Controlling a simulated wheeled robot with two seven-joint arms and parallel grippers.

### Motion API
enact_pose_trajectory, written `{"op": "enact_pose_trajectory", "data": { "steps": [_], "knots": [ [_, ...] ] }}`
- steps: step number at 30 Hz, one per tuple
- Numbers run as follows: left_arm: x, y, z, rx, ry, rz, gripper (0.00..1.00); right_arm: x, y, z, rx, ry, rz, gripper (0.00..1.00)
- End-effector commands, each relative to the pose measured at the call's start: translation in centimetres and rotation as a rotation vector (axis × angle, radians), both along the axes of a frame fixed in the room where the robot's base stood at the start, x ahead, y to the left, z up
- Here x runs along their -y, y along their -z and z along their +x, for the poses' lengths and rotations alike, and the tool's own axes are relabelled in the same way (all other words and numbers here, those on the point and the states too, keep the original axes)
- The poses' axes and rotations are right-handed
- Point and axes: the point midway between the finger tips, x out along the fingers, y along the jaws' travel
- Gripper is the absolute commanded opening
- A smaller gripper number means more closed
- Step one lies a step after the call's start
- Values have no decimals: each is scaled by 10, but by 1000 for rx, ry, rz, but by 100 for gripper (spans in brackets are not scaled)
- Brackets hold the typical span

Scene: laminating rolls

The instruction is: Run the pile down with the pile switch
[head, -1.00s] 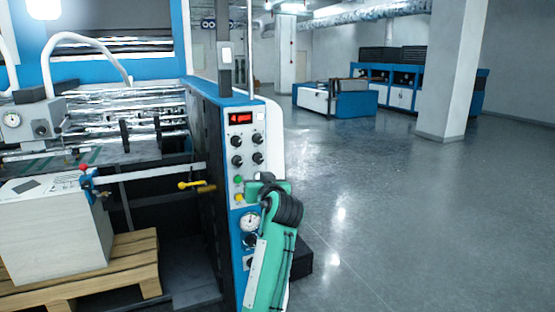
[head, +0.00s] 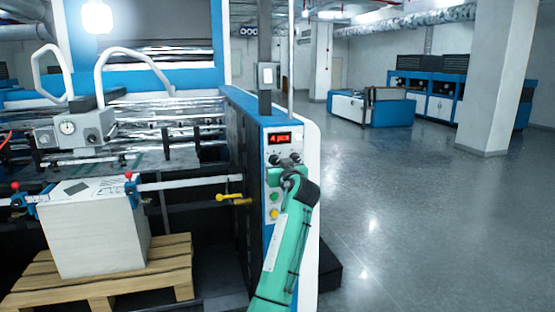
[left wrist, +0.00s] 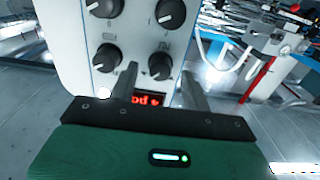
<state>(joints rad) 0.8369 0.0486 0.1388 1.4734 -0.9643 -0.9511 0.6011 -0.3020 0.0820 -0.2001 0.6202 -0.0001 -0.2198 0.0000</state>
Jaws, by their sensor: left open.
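The control panel (head: 270,180) on the press's near corner has a red display (head: 280,138), dark rotary knobs (head: 273,159), a green button (head: 274,197) and a yellow button (head: 274,213). I cannot read which control is the pile switch. The pile (head: 95,240) is a pale block of sheets on a wooden pallet. My left gripper (head: 287,178) is in front of the panel, covering its lower knobs. In the left wrist view, my left gripper (left wrist: 160,78) is open and empty; a knob (left wrist: 160,66) shows between its fingertips, contact unclear. My right gripper is out of view.
A yellow-handled lever (head: 229,197) sticks out left of the panel. A white bar (head: 190,183) runs across above the pallet (head: 150,270). A dark step (head: 330,270) stands at the panel's foot. The grey floor on the right is clear up to a pillar (head: 490,80).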

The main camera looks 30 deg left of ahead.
Motion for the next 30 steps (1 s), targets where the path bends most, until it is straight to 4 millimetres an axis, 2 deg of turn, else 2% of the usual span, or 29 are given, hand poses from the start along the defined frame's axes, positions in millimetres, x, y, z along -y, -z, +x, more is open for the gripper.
{"op": "enact_pose_trajectory", "data": {
  "steps": [4, 13, 14, 18, 21, 30],
  "knots": [
    [-9, -1, 6, -1, -1, 1, 48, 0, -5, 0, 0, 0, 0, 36],
    [-10, 1, 8, 1, 0, -1, 48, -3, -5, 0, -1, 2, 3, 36],
    [-10, 1, 8, 1, 0, -1, 46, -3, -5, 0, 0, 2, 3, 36],
    [-10, 1, 8, 1, 0, -1, 19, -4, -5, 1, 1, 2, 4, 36],
    [-10, 1, 8, 1, 0, -1, 3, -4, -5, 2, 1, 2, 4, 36],
    [-10, 3, 8, 26, 0, -22, 3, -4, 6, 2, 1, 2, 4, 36]
  ]
}}
